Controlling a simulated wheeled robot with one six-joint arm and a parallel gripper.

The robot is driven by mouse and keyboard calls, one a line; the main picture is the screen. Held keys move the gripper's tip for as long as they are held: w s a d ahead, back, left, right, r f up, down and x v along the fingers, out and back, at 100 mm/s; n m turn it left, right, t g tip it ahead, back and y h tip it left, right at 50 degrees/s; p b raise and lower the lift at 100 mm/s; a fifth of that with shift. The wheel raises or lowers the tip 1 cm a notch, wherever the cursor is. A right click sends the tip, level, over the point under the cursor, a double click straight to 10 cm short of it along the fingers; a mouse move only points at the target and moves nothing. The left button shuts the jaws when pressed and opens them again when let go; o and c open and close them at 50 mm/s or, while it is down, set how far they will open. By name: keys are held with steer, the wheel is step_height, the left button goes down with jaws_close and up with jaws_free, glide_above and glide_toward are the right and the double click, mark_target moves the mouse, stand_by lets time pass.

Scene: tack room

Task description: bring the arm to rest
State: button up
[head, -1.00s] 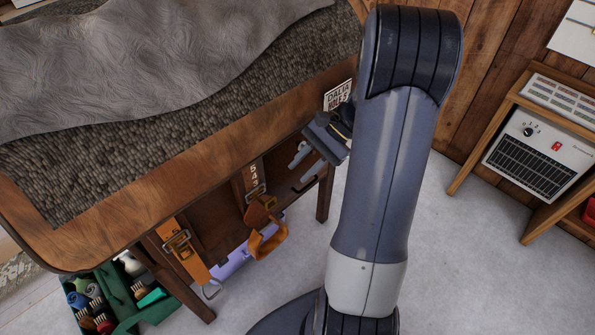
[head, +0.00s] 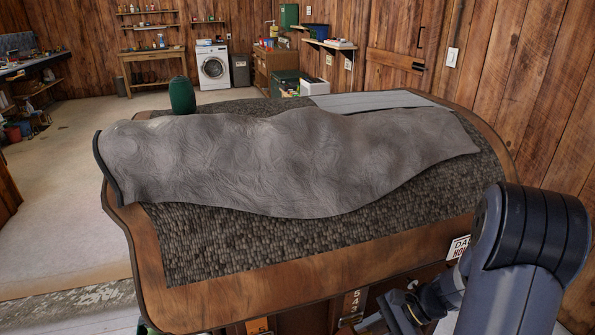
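My arm stands at the right edge of the head view, its dark ribbed joint and grey link in front of the table's right side. My gripper (head: 360,323) is low at the bottom edge, just in front of the table's near side, partly cut off by the frame. Its two fingers show apart with nothing visible between them. The arm's lower part is out of view.
A wooden table (head: 215,302) with a dark pebbled mat (head: 225,245) fills the middle. A plank wall (head: 545,100) rises close on the right. Open floor (head: 50,190) lies left.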

steer(key=shift+d+b, duration=0.1)
steer(key=shift+b, duration=0.2)
stand_by(0.4)
steer(key=shift+d+r+p, duration=0.1)
steer(key=shift+r+p, duration=0.25)
steer(key=shift+p, duration=0.35)
steer(key=v, duration=1)
steer(key=x, duration=1.1)
steer(key=shift+d+f+t+b, duration=0.25)
steer(key=shift+f+t+b, duration=0.1)
steer(key=shift+b, duration=0.6)
steer(key=b, duration=0.2)
steer(key=n+t+b, duration=0.1)
steer(key=shift+s+d+f+y+b, duration=0.1)
steer(key=shift+s+f+y+b, duration=0.1)
steer(key=shift+f+y+b, duration=0.2)
